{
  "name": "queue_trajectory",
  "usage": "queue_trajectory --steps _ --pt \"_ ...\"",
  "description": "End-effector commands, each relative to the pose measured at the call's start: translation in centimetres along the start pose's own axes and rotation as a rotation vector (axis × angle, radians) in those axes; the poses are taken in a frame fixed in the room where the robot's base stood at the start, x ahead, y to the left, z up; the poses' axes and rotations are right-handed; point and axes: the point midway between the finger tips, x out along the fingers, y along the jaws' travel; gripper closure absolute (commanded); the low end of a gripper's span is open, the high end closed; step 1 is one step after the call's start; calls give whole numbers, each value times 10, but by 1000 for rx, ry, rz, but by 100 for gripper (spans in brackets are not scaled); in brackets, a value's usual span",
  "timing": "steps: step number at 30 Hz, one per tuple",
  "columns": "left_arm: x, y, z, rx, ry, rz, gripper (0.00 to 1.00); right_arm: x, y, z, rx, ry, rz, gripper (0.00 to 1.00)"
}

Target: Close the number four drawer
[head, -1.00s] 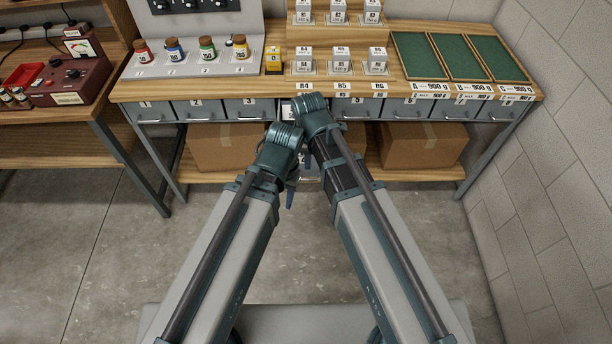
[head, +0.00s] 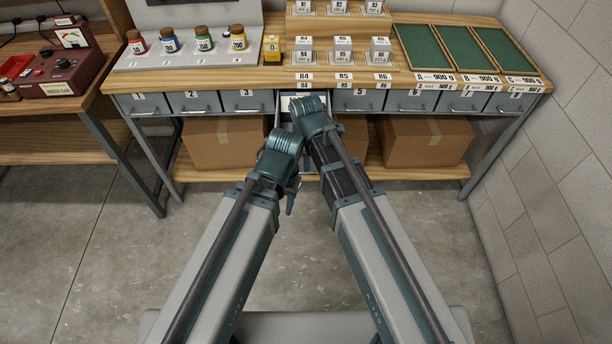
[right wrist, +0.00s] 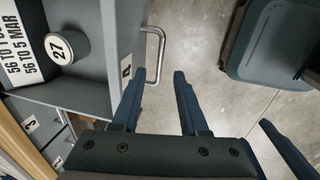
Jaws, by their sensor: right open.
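The number four drawer (head: 285,120) stands pulled out from the bench, mostly hidden behind my arms in the head view. In the right wrist view its grey front (right wrist: 122,70) bears a 4 and a metal bar handle (right wrist: 162,50). Inside lie a round tin marked 27 (right wrist: 60,47) and a printed card (right wrist: 18,60). My right gripper (right wrist: 160,76) is open, its fingertips close to the near end of the handle; I cannot tell whether they touch it. My left gripper (head: 290,200) hangs beside the right wrist; its jaw opening is hidden.
The neighbouring drawers, such as number three (head: 246,100) and number five (head: 360,98), are shut. Cardboard boxes (head: 225,145) stand on the lower shelf. Jars (head: 204,42) and green trays (head: 424,50) rest on the bench. A block wall (head: 555,120) bounds the right; the floor is clear.

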Motion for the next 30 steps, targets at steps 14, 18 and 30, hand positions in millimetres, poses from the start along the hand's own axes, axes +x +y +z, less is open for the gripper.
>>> queue_trajectory --steps 14,18,30 --pt "63 6 -4 1 0 0 56 65 0 0 0 0 0 56" --pt "65 6 -4 1 0 0 56 66 0 0 0 0 0 56" --pt "64 6 -4 1 0 0 56 65 0 0 0 0 0 92"
